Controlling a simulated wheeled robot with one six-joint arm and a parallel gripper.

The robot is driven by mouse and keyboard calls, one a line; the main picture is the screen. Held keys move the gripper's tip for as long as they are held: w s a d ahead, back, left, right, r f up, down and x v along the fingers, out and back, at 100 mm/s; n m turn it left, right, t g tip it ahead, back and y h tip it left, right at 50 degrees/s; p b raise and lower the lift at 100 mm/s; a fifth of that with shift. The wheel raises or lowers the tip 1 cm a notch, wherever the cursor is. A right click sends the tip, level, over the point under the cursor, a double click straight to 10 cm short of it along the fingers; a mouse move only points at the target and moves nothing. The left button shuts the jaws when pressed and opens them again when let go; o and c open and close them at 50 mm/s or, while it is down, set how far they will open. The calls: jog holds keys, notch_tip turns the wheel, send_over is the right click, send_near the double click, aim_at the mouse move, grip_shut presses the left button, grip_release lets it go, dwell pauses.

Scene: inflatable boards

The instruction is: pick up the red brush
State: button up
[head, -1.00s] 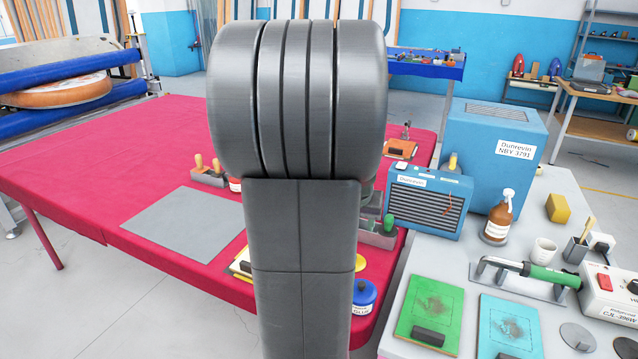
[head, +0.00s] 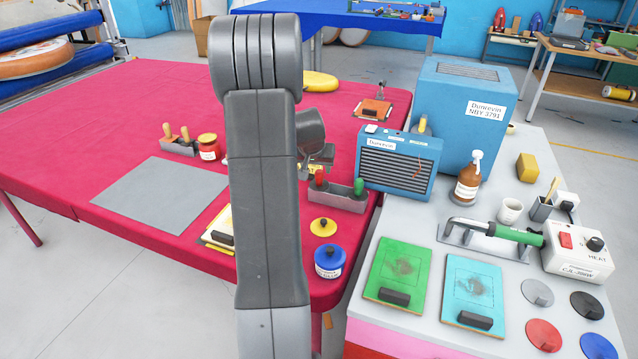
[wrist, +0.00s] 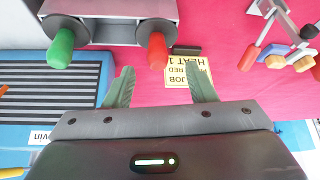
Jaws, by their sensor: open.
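The red brush (head: 319,177) shows as a red handle standing in a grey rack (head: 345,203) on the red table, beside a green-handled one (head: 358,187). In the wrist view the red handle (wrist: 157,50) points toward my gripper, with the green handle (wrist: 62,48) to its left; the brush's lower end is hidden in the rack. My gripper (wrist: 160,82) is open and empty. Its two green fingers appear on either side of the red handle, which seems to lie beyond the fingertips. In the head view my gripper (head: 322,160) is close behind the red handle, partly hidden by my arm.
A blue heater box (head: 400,162) stands just right of the rack. A yellow lid (head: 322,227) and a blue jar (head: 329,261) are in front. A red jar (head: 208,147) and another tool rack (head: 178,147) are left. A grey mat (head: 160,195) lies clear.

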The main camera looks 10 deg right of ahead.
aim_at(319, 174)
jog(key=shift+s+p+x, duration=0.1)
jog(key=shift+p+x, duration=0.25)
jog(key=shift+x, duration=1.05)
jog(key=shift+s+p+x, duration=0.15)
jog(key=shift+p+x, duration=0.15)
jog(key=shift+x, duration=1.05)
jog(key=shift+f, duration=0.15)
grip_shut()
notch_tip(319, 174, up, 10)
jog(key=shift+r+b, duration=0.1)
jog(key=shift+b, duration=0.3)
jog(key=c, duration=0.6)
grip_release()
jog(key=shift+c, duration=0.2)
jog(key=c, duration=0.3)
